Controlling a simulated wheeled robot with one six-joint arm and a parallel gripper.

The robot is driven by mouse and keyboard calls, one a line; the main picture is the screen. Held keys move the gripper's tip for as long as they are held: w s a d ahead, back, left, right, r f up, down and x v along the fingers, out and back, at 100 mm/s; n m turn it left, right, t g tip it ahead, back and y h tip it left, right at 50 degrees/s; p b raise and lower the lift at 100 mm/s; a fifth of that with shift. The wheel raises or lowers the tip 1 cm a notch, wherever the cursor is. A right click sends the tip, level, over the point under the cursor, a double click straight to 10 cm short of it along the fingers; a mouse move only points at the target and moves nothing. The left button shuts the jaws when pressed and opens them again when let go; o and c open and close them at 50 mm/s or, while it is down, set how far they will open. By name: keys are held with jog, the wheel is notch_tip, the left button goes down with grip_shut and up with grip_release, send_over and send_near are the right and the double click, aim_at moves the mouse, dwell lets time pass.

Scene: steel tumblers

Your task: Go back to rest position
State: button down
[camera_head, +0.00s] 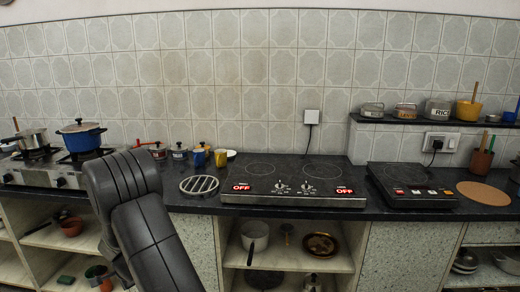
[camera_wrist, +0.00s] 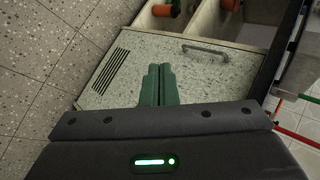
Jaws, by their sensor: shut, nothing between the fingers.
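My gripper (camera_wrist: 160,85) shows in the wrist view with its two green fingers pressed together and nothing between them. It points toward a speckled cabinet door (camera_wrist: 130,60) with a bar handle and a slotted vent, and the speckled floor lies to the left. In the head view my dark arm rises at the left in front of the counter, and the gripper itself cannot be made out there. No steel tumbler can be clearly made out in either view.
A dark counter (camera_head: 400,208) runs across the head view. It bears a double cooktop (camera_head: 290,197), a smaller cooktop (camera_head: 412,186), a blue pot (camera_head: 82,136) on a gas stove and a round trivet (camera_head: 199,184). Open shelves below hold pans. Tiled floor (camera_wrist: 35,60) is clear in the wrist view.

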jog(key=shift+s+d+n+b, duration=0.4)
jog(key=shift+s+d+b, duration=0.4)
jog(key=shift+b, duration=0.4)
jog(key=shift+w+g+y, duration=0.1)
jog(key=shift+g+y, duration=0.2)
jog(key=shift+d, duration=0.15)
